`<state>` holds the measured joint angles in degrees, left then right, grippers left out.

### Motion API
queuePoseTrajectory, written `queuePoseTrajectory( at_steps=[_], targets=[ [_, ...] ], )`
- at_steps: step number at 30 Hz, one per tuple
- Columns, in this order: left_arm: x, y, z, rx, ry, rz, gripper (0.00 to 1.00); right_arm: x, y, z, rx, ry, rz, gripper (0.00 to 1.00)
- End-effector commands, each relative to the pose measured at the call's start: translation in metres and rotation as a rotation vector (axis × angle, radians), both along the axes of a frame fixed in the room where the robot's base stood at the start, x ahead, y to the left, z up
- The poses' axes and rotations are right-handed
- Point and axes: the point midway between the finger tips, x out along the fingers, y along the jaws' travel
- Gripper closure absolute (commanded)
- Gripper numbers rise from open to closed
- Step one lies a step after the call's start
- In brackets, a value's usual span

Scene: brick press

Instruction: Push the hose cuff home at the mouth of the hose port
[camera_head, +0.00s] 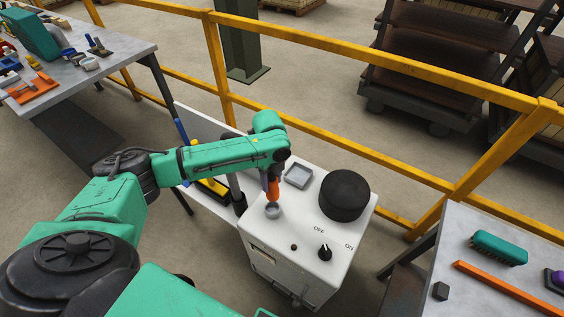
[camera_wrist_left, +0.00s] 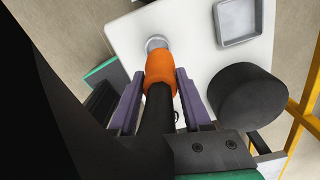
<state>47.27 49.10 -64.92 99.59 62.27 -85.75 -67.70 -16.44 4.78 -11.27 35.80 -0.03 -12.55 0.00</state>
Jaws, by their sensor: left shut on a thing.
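The hose cuff (camera_wrist_left: 160,67) is orange, on the end of a black hose (camera_wrist_left: 155,112). My left gripper (camera_wrist_left: 159,80) is shut on the cuff, with a purple finger on each side. The hose port (camera_wrist_left: 157,43) is a grey ring on the white top of the machine. In the left wrist view the cuff's front end is right at the port's mouth and overlaps it. In the head view the cuff (camera_head: 272,190) points down just above the port (camera_head: 273,211). Whether it is inside the mouth I cannot tell. My right gripper is not in view.
The white machine (camera_head: 307,239) carries a black round cap (camera_head: 344,195), a square grey tray (camera_head: 298,175) and an OFF/ON knob (camera_head: 325,252). A yellow railing (camera_head: 330,148) runs behind. Tables stand at left (camera_head: 110,52) and right (camera_head: 455,240).

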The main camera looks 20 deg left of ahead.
Motion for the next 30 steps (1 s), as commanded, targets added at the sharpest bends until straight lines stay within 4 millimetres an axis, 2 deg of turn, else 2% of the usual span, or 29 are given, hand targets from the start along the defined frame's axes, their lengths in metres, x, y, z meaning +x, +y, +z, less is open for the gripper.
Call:
queuePoseTrajectory(
  at_steps=[3, 5, 12, 15, 17, 23, 30],
  targets=[
    [-0.001, 0.000, 0.000, 0.000, 0.001, 0.001, 1.00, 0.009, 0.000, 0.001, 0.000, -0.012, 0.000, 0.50],
    [0.000, 0.000, 0.000, 0.000, 0.001, 0.001, 1.00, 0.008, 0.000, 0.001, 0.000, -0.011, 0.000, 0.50],
    [0.000, 0.000, 0.002, 0.000, 0.001, 0.002, 1.00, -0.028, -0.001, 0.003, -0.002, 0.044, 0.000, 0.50],
    [0.000, 0.001, 0.005, -0.001, 0.003, 0.001, 1.00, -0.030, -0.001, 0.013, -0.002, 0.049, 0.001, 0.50],
    [-0.001, 0.001, -0.010, -0.001, 0.004, 0.001, 1.00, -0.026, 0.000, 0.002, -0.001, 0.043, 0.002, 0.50],
    [-0.001, 0.001, -0.036, -0.001, 0.003, 0.002, 1.00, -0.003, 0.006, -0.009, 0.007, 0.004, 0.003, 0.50],
    [-0.001, 0.001, -0.060, -0.001, 0.002, 0.002, 1.00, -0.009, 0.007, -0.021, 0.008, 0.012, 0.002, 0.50]
  ],
)
